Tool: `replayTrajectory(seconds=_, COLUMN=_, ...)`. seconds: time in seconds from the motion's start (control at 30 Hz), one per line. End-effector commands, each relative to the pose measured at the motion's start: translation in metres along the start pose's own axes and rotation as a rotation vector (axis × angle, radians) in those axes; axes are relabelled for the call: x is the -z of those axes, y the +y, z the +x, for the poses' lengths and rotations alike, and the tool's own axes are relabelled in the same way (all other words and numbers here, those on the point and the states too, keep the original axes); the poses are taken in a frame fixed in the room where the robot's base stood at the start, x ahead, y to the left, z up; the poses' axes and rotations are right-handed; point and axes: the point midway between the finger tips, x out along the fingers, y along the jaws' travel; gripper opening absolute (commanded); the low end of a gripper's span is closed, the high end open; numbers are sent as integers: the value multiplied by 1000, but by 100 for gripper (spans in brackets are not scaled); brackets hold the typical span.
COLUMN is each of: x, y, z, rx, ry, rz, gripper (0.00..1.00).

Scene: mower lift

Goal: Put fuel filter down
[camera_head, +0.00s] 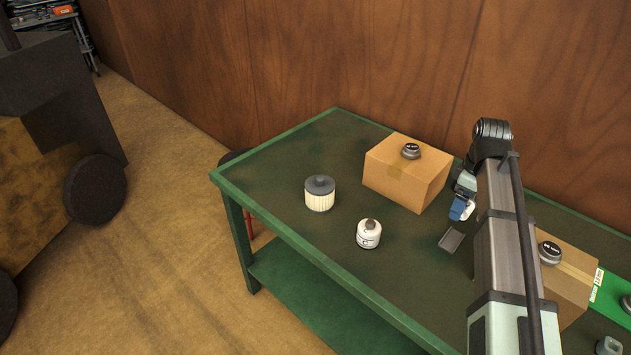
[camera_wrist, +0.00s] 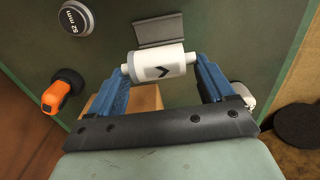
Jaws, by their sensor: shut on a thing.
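The fuel filter (camera_wrist: 159,66) is a small white cylinder with a black arrow and a stub at each end. My gripper (camera_wrist: 161,72) is shut on it, with a blue finger at each end of the filter. A grey angled tray (camera_head: 451,240) lies on the table. In the wrist view the grey tray (camera_wrist: 160,30) shows just beyond the filter, partly covered by it. The filter appears held above the table, apart from the tray.
The green table (camera_head: 290,245) carries a cardboard box (camera_head: 407,180) with a dark cap on top, a pleated filter (camera_head: 319,195) and a white canister (camera_head: 368,234). Another box (camera_head: 565,285) stands right of my arm. An orange-black object (camera_wrist: 63,92) shows in the wrist view.

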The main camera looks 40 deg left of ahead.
Motion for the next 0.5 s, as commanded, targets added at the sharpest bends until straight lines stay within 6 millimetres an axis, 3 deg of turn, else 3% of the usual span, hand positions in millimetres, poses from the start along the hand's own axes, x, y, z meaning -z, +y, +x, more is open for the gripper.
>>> replayTrajectory(seconds=0.3, x=1, y=1, z=-45, rx=-1, ry=1, rz=0, gripper=53)
replayTrajectory(seconds=0.5, x=44, y=7, z=-47, rx=1, ry=0, rz=-4, gripper=53)
